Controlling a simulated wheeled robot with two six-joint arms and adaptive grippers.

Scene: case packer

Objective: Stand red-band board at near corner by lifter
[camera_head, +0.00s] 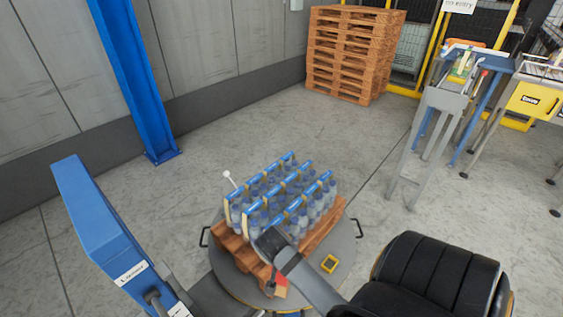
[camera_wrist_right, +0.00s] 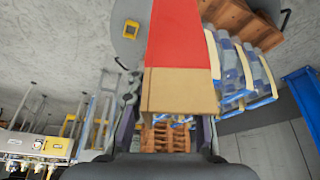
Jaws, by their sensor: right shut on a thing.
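A tan board with a red band (camera_wrist_right: 179,45) fills the middle of the right wrist view. My right gripper (camera_wrist_right: 170,100) is shut on its plain tan end, with a finger on each side. In the head view the red part of the board (camera_head: 281,281) shows small at the near edge of the loaded pallet, beside my right gripper (camera_head: 270,286); my arm hides part of this area. Whether the board touches the pallet or bottles cannot be told. A blue upright housing (camera_head: 105,225), perhaps the lifter, stands at the left. My left gripper is not in view.
Blue-capped bottle packs (camera_head: 285,195) stand on a wooden pallet (camera_head: 325,236) on a round grey plate (camera_head: 348,250) with side handles. A blue column (camera_head: 130,75), stacked pallets (camera_head: 350,55) and a grey work stand (camera_head: 440,100) are farther off. Floor between is clear.

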